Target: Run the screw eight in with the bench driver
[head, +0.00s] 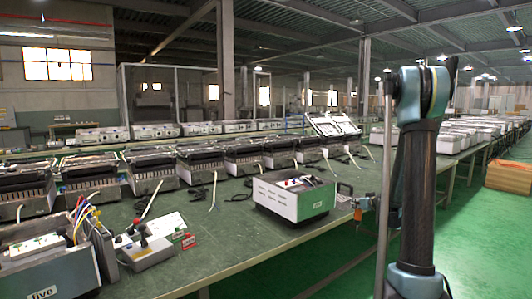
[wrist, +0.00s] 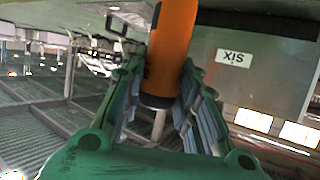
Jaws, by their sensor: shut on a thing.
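The bench driver (wrist: 172,48), an orange cylinder with a dark end, fills the middle of the wrist view. My gripper (wrist: 160,105), green with grey-blue ribbed pads, is shut on it, one finger on each side. A small patch of orange also shows in the head view beside my arm, near the table edge, partly hidden. A metal box labelled six (wrist: 235,58) is right of the driver in the wrist view, its label upside down. I cannot make out screw eight in either view.
The green-topped bench (head: 225,238) carries a white-and-green box (head: 295,197), a unit labelled five (head: 50,270) with coloured wires, and a small control box (head: 145,248) with a black knob. A row of heater units (head: 150,165) stands behind. Green floor (head: 340,285) is open in front.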

